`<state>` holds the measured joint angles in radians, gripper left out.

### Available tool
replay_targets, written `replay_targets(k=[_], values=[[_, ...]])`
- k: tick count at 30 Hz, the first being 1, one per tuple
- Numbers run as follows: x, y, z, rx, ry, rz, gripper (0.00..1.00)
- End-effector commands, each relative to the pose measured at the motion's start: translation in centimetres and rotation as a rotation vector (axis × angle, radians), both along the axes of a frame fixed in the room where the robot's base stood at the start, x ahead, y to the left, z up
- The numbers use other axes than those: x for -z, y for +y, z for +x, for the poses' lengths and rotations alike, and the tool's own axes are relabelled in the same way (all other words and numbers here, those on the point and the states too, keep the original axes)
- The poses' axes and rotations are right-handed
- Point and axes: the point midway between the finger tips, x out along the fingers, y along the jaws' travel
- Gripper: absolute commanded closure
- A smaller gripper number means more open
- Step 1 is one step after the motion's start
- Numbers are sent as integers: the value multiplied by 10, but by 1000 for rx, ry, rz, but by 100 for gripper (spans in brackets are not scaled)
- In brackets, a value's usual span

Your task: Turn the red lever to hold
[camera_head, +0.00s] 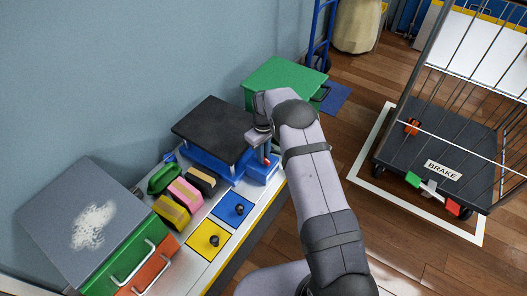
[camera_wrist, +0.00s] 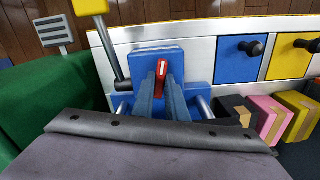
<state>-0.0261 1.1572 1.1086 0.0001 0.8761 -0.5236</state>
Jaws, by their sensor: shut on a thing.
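The red lever (camera_wrist: 162,70) shows in the wrist view as a small red handle with a pale mark, in front of a blue block (camera_wrist: 143,55). My gripper (camera_wrist: 161,84) is shut on the red lever, with one grey-blue finger on each side of it. In the head view my gripper (camera_head: 262,142) is at the right end of the blue unit under a dark top (camera_head: 212,128). Only a sliver of red shows there. The lever's lower part and any hold marking cannot be made out.
In the wrist view, a yellow-ended post (camera_wrist: 108,50) rises left of the fingers, and a dark padded edge (camera_wrist: 160,128) crosses in front. Blue and yellow drawers (camera_head: 232,208) with black knobs, several coloured blocks (camera_head: 186,195) and a green box (camera_head: 283,82) are nearby. A wire cart (camera_head: 440,150) stands at right.

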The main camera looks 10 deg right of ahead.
Motion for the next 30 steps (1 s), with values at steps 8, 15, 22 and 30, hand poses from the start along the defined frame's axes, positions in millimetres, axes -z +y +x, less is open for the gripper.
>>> replay_targets(k=[8, 15, 22, 30], values=[[-2, 0, 0, 220, -1, 0, 100], [-1, 0, 0, 339, 0, 0, 100], [-1, 0, 0, 385, 0, 0, 100], [-1, 0, 0, 393, -1, 0, 100]])
